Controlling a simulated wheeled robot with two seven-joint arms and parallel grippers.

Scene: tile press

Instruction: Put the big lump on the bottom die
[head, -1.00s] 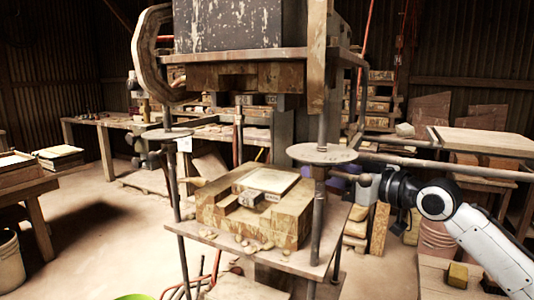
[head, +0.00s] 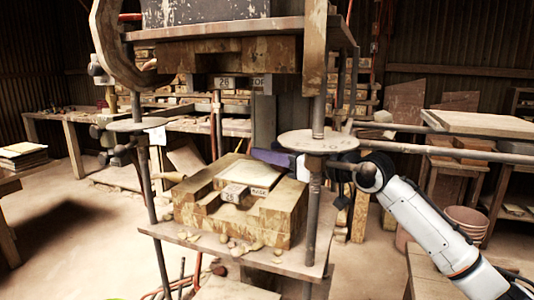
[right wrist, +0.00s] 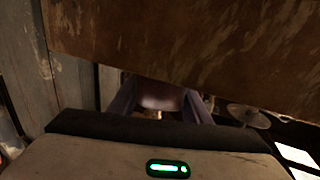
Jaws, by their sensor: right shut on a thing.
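The bottom die (head: 285,222) is a worn, yellow-brown stepped block on the press table, with a pale recessed face on top and a small block marked 26 at its front. My right gripper (head: 272,157) shows its purple fingers just behind the die's back right edge, partly hidden by the press's round disc and post. In the right wrist view the fingers are shut on a pale pinkish-tan lump (right wrist: 160,103), seen only in part. The lump is hidden in the head view. My left gripper is not in view.
The top die (head: 270,55) hangs above with an open gap below it. A round disc (head: 318,141) on the right post stands in front of my right arm. Small crumbs (head: 235,248) lie along the table's front edge. A brown surface (right wrist: 200,45) fills the upper right wrist view.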

